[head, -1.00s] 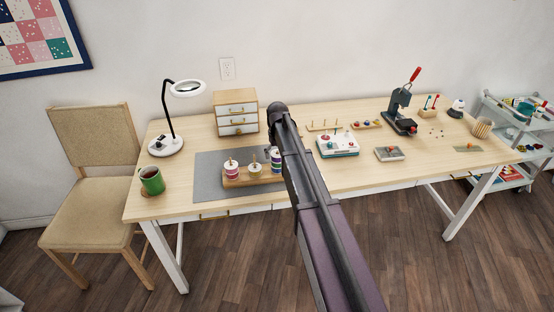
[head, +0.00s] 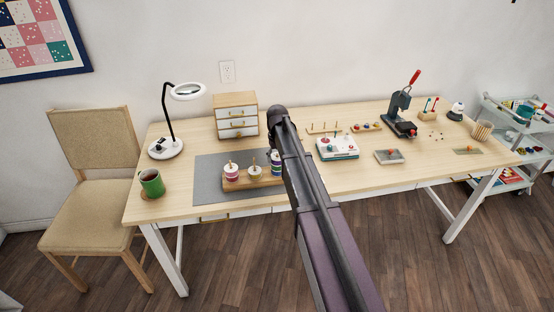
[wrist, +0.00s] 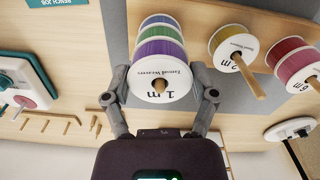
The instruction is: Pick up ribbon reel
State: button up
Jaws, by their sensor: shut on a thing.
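A wooden peg end shows at the reel's centre. In the head view this reel (head: 275,161) is at the right end of a wooden stand (head: 234,186), partly hidden by my arm. A yellow reel (wrist: 234,46) and a red-pink reel (wrist: 295,62) are on pegs beside it. My gripper is hidden in the head view.
The stand lies on a grey mat (head: 207,178) on the wooden table (head: 350,183). A green mug (head: 152,183), a magnifier lamp (head: 187,91) and a small drawer chest (head: 236,98) stand at the left. A white-and-teal box (head: 337,147) and a press (head: 399,112) stand to the right.

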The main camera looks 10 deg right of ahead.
aim_at(277, 154)
jog(key=shift+r, duration=0.15)
notch_tip(277, 154, up, 10)
jog(key=p, duration=1)
jog(key=shift+f, duration=0.2)
dwell(0.6)
